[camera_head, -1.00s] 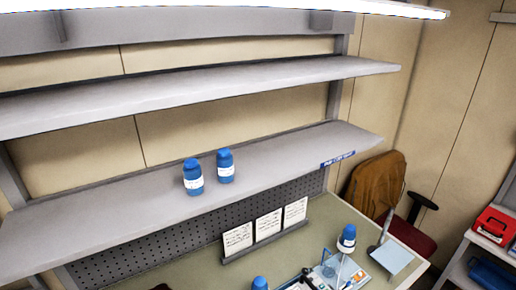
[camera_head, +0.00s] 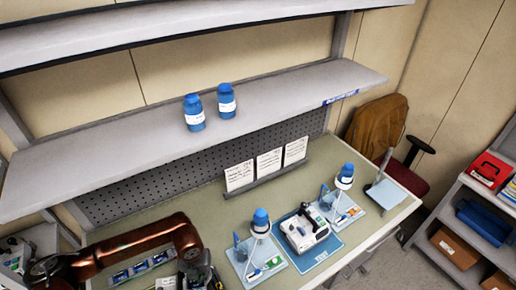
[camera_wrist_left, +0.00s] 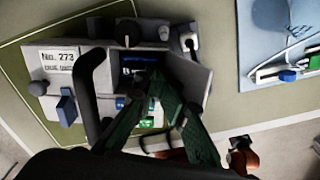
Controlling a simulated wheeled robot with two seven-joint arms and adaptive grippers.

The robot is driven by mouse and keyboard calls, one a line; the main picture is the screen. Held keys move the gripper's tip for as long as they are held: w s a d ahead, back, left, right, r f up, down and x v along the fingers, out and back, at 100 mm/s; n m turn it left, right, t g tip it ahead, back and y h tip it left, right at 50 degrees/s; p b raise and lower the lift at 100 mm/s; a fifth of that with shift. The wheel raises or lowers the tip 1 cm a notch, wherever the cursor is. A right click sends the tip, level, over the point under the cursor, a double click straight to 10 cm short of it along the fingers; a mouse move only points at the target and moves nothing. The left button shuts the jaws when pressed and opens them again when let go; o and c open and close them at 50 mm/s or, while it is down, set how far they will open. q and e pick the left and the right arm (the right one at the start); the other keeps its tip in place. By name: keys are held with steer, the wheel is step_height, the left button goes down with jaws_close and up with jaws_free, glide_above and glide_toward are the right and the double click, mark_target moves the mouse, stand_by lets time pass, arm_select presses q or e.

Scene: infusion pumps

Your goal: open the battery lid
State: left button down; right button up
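My left gripper (camera_head: 196,272) is at the bottom of the head view, reaching in from the left over the bench. In the left wrist view its green fingertips (camera_wrist_left: 158,92) come together in front of a light grey pump (camera_wrist_left: 62,57) labelled "No. 273". The pump has a dark recess (camera_wrist_left: 138,68) with blue inside. A grey panel (camera_wrist_left: 190,78) stands beside this recess; I cannot tell whether it is the battery lid. The fingertips overlap the recess's edge, and contact is unclear. I see nothing held. My right gripper is out of view.
Another pump (camera_head: 305,232) sits on a blue mat (camera_head: 322,252), with blue-capped bottles on stands (camera_head: 261,222) (camera_head: 345,178) on either side. A shelf (camera_head: 150,140) with two bottles overhangs the bench back. Green bench surface (camera_head: 210,215) is clear behind my left gripper.

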arm_select(q)
steer(key=shift+d, duration=0.65)
steer(key=shift+a, duration=0.2)
steer(key=shift+s+a, duration=0.1)
steer(key=shift+a, duration=0.55)
steer(key=shift+a+r, duration=0.15)
steer(key=shift+r+p, duration=1.05)
steer(key=shift+r, duration=0.9)
step_height(320, 180, up, 4)
steer(key=shift+a+f+p, duration=0.1)
steer(key=shift+p, duration=0.8)
